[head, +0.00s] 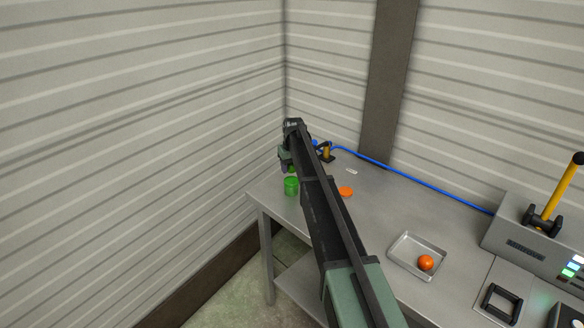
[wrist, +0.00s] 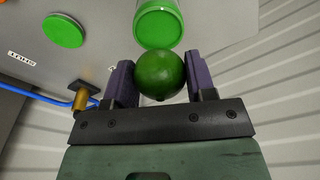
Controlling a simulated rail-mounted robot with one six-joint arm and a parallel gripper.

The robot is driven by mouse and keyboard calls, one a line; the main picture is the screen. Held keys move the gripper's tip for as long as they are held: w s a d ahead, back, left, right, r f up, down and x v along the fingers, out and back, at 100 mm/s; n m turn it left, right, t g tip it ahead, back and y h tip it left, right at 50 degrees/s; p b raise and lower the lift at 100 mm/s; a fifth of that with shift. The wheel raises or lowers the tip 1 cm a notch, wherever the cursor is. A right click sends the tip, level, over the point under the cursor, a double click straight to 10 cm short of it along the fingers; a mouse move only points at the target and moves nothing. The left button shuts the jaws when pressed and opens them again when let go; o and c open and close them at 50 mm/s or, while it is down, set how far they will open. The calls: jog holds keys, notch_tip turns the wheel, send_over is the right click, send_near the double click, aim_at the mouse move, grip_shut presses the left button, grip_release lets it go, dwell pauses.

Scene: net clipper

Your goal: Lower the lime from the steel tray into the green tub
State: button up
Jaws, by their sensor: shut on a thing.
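My gripper (wrist: 160,84) is shut on the lime (wrist: 160,74), with one finger on each side of it. In the head view my gripper (head: 288,158) is at the far left end of the bench, above the green tub (head: 291,187), and a little of the lime (head: 291,169) shows below it. In the wrist view the green tub (wrist: 158,24) is just beyond the lime, whose edge overlaps its near end. The exact gap between them is unclear. The steel tray (head: 398,254) sits farther right on the bench and holds an orange ball (head: 426,262).
A green disc (wrist: 64,30) and a white label (wrist: 21,58) show in the wrist view. A blue hose (head: 415,183) runs along the back to a grey machine (head: 530,245). Walls stand close behind and left.

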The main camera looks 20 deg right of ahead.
aim_at(291, 187)
jog(key=shift+f, duration=0.1)
dwell(0.5)
notch_tip(291, 187, down, 4)
jog(key=b, duration=0.4)
jog(key=shift+f+b, duration=0.2)
jog(key=shift+b, duration=0.15)
jog(key=shift+s, duration=0.25)
jog(key=o, duration=1)
jog(key=shift+c, duration=0.2)
jog(key=shift+o, duration=0.2)
jog(key=shift+f, duration=0.1)
